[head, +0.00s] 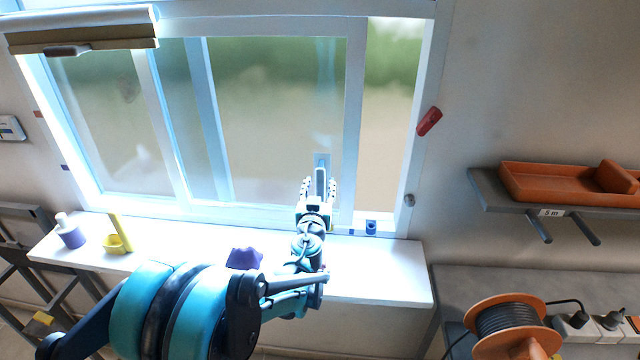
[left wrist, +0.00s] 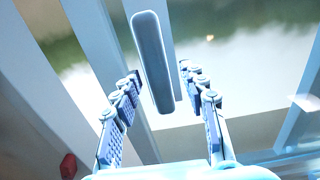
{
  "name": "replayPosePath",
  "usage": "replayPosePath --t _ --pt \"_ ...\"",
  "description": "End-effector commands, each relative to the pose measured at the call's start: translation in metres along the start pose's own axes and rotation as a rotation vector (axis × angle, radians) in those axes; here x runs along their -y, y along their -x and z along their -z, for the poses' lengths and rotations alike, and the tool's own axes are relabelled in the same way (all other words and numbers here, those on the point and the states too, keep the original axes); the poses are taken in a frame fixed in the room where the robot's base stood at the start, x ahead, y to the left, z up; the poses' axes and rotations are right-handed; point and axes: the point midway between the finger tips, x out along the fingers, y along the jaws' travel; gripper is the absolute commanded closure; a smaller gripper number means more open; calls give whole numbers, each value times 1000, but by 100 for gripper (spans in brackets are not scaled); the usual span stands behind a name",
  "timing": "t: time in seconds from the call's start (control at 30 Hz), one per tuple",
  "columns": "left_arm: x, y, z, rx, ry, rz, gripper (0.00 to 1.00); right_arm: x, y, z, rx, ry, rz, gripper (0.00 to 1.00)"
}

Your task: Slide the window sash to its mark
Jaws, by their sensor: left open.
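The window sash (head: 353,110) is a pale framed pane in the white window frame, with a clear gap to its right. Its upright bar handle (head: 320,180) is low on the pane; it also shows in the left wrist view (left wrist: 152,60). My left gripper (head: 318,188) is open at the handle. In the left wrist view the bar stands between the two spread finger rows (left wrist: 158,115), with space visible on both sides. A small blue piece (head: 371,227) sits on the lower frame, right of the sash; I cannot tell if it is the mark. My right gripper is out of view.
The white sill (head: 370,270) holds a purple-and-white bottle (head: 70,232), a yellow holder (head: 117,240) and a purple block (head: 244,258). A red piece (head: 429,121) is on the wall right of the window. A shelf with an orange tray (head: 560,185) and a cable reel (head: 508,325) are at right.

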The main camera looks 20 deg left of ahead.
Motion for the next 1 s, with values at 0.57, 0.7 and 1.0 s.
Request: replayPosePath --t 0.57,0.7,1.0 --pt "0 103 0 0 0 -2 57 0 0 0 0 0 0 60" --pt "0 107 0 0 0 -1 57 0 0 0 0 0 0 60" --pt "0 107 0 0 0 -1 57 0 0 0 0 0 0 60"
